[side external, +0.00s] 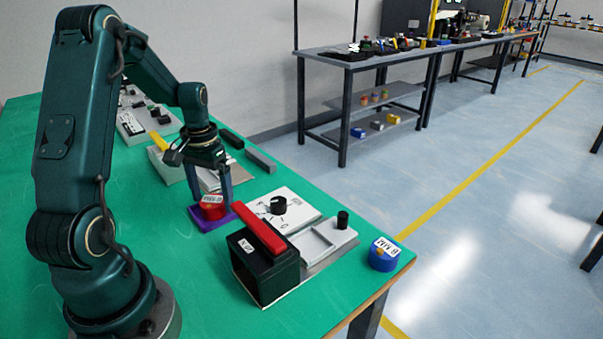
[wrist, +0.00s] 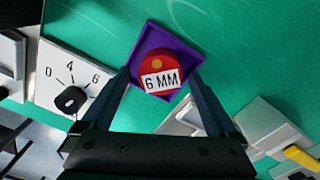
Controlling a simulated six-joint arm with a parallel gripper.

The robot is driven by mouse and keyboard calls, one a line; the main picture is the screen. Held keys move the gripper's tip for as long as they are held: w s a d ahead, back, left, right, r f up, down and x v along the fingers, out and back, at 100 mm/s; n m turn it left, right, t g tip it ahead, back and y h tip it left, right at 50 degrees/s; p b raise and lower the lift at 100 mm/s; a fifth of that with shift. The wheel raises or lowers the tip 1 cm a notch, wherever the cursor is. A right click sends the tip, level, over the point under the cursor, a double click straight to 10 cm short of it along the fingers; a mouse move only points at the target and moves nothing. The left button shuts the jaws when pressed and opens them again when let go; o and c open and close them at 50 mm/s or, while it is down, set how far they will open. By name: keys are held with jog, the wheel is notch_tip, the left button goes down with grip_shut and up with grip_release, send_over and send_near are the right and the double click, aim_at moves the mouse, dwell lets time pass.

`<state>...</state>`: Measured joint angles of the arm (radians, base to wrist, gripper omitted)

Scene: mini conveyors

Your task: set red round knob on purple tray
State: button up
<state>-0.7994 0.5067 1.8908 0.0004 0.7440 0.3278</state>
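The red round knob (side external: 213,209) sits on the purple tray (side external: 207,226) on the green table. In the wrist view the knob (wrist: 157,66), with a white "6 MM" label, lies inside the rim of the tray (wrist: 152,33). My gripper (side external: 210,194) is right above the tray and points down, with one finger on either side of the knob. In the wrist view the fingertips of my gripper (wrist: 160,72) are spread, with purple tray showing between them and the knob. The far side of the knob is partly hidden in the side view.
Right of the tray stand a black box with a red bar (side external: 262,228) and a white panel with a black dial (side external: 278,205). A blue round knob (side external: 383,254) is near the table's right corner. Grey and white parts (side external: 205,178) lie behind my gripper. The table front is clear.

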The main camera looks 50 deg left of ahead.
aim_at(213, 200)
notch_tip(213, 200, up, 12)
jog(key=s+d+m+t, duration=0.2)
jog(key=s+d, duration=0.1)
jog(key=d, duration=0.7)
jog(key=s+d+r+m+t, duration=0.1)
jog(key=s+d+m+t, duration=0.2)
jog(key=d, duration=0.8)
jog(key=shift+s+d+r+t, duration=0.15)
jog(key=shift+s+r+t, duration=0.1)
jog(key=shift+t, duration=0.05)
dwell(0.4)
